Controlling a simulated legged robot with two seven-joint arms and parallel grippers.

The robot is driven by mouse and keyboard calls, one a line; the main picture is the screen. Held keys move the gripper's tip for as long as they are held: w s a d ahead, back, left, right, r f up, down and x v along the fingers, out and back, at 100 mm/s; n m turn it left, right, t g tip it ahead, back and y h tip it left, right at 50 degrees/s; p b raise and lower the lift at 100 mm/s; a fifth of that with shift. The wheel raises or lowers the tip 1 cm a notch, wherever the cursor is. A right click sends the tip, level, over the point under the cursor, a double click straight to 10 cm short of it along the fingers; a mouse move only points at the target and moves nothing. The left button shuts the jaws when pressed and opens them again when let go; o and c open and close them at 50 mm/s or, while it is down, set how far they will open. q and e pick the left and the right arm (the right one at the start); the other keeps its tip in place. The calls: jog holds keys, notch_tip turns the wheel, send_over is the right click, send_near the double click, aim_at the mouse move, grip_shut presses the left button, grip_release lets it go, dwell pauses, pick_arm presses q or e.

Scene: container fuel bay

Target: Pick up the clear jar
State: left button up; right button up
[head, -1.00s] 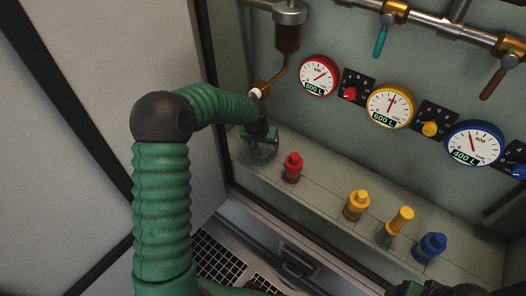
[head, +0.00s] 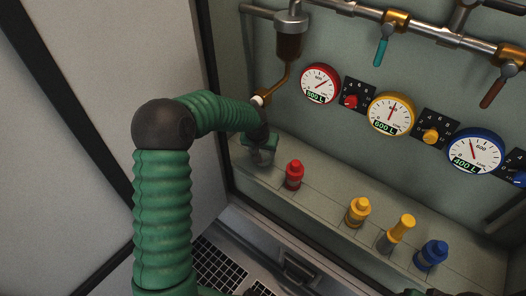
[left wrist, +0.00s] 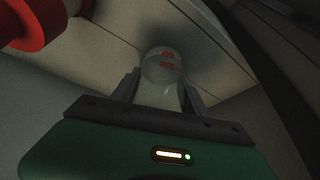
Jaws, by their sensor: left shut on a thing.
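The clear jar (left wrist: 162,68) shows in the left wrist view as a see-through round body with red marks on it. It stands between the two dark fingers of my left gripper (left wrist: 160,92), which is shut on it. In the head view my left gripper (head: 262,151) is at the left end of the shelf, just below the white-tipped spout. There the jar is mostly hidden by the gripper and hard to make out. I cannot tell whether the jar still touches the shelf.
On the shelf (head: 325,208), a red-capped bottle (head: 294,176) stands right of my left gripper. Two yellow-topped items (head: 358,212) and a blue-capped bottle (head: 431,255) stand farther right. The spout (head: 258,100) hangs close above the gripper. Gauges and pipes line the back wall.

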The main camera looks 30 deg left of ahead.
pick_arm(q)
jog(key=shift+r, duration=0.2)
jog(key=shift+r+p, duration=0.55)
jog(key=shift+s+r, duration=0.1)
jog(key=shift+r, duration=0.05)
jog(key=s+d+p, duration=0.1)
jog(key=s+d, duration=0.1)
jog(key=s, duration=0.6)
jog(key=s+d+p, duration=0.1)
jog(key=s+d, duration=0.2)
jog(key=s, duration=0.5)
jog(key=shift+s+d, duration=0.3)
jog(key=shift+s, duration=0.1)
dwell(0.4)
